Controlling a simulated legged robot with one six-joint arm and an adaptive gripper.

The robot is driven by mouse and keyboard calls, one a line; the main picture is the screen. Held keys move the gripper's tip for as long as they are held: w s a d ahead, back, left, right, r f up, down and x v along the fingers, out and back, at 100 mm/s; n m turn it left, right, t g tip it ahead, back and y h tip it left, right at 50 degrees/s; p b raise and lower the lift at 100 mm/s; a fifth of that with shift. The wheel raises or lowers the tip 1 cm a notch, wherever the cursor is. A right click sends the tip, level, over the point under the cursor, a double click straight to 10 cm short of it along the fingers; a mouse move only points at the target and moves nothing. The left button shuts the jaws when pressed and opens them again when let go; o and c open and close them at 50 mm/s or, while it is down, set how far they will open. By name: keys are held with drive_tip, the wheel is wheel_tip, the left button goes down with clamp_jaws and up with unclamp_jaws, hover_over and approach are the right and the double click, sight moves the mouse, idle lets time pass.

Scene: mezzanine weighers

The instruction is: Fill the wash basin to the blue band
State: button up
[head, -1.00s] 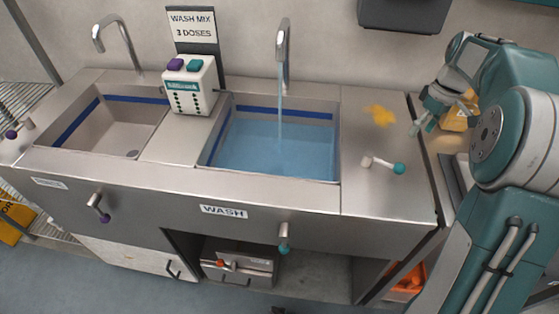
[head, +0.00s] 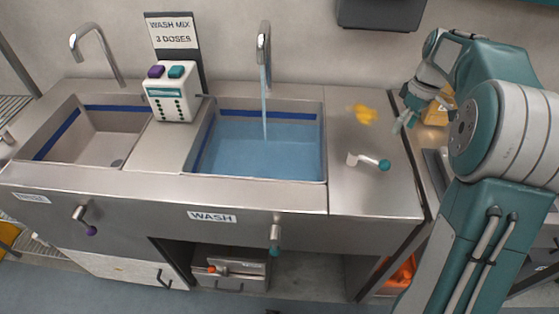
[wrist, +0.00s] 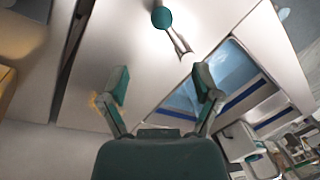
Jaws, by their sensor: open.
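The wash basin (head: 325,150) is the right-hand sink, labelled WASH on its front. Blue water (head: 250,150) covers its floor, and a stream runs into it from the tall tap (head: 263,45). The blue band (head: 268,114) runs along the inner walls, with the water surface close below it at the back. A lever with a teal knob (head: 384,165) stands on the counter right of the basin; it also shows in the wrist view (wrist: 162,18). My gripper (head: 404,122) is open and empty above the counter's right side, apart from the lever; its fingers show in the wrist view (wrist: 162,85).
A dispenser (head: 171,95) with purple and teal buttons stands between the sinks, below a WASH MIX 3 DOSES sign (head: 172,32). The left sink (head: 85,135) looks empty. A teal-knobbed handle (head: 275,240) hangs on the front.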

sight(386, 161)
drive_tip(key=f+n, duration=0.1)
drive_tip(key=f, duration=0.3)
drive_tip(key=s+a+f+n, duration=0.1)
drive_tip(key=f, duration=0.2)
drive_tip(key=f+n, duration=0.2)
drive_tip(key=f, duration=0.2)
drive_tip(key=shift+s+a+f+h, duration=0.3)
drive_tip(key=shift+s+a, duration=0.1)
clamp_jaws()
